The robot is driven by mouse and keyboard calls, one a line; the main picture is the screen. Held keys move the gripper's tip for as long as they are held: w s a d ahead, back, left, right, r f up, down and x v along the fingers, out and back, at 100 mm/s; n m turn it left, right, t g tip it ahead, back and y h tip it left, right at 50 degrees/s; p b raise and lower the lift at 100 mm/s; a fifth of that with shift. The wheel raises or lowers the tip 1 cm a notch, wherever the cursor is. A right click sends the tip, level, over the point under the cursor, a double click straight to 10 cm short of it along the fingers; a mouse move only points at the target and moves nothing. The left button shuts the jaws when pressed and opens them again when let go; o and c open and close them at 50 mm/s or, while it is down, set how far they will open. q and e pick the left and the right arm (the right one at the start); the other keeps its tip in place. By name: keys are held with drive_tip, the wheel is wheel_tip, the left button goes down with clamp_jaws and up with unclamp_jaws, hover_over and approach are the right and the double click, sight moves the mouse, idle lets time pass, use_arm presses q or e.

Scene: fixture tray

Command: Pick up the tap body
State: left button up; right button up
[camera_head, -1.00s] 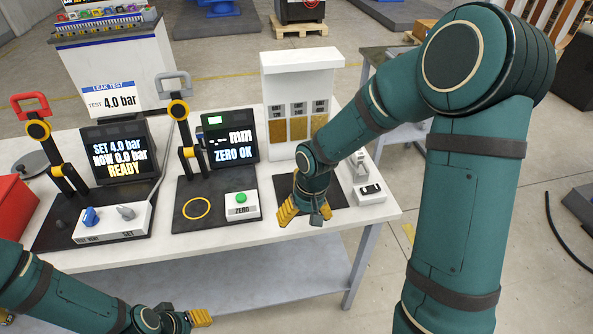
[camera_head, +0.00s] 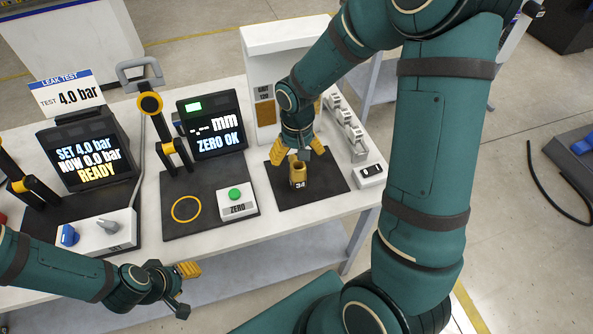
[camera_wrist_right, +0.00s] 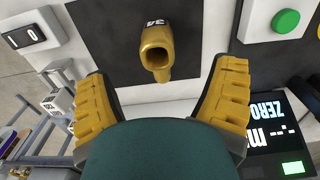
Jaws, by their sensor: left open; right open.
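The tap body (camera_head: 298,176) is a brass piece marked 34, standing on a black mat (camera_head: 325,184) on the white table. In the right wrist view the tap body (camera_wrist_right: 158,50) shows its open round end. My right gripper (camera_head: 296,158) is open just above and behind it; its yellow fingers spread to either side. In the right wrist view the fingers of this gripper (camera_wrist_right: 162,88) are apart, with the tap body beyond the gap and not between the pads. My left gripper (camera_head: 184,288) is open and empty in front of the table's front edge.
A gauge with a "ZERO OK" screen (camera_head: 213,130), lever and green button (camera_head: 235,194) stands left of the mat. A leak tester (camera_head: 90,160) stands further left. A white bin rack (camera_head: 264,80) is behind; a small switch box (camera_head: 371,175) is at right.

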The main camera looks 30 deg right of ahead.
sight(298, 172)
drive_tip(key=shift+w+d+f, duration=0.1)
drive_tip(key=shift+d+f, duration=0.05)
drive_tip(key=shift+f, duration=1.95)
drive_tip(key=shift+d+f, duration=0.1)
drive_tip(key=shift+f, duration=2)
drive_tip(key=c, duration=1.4)
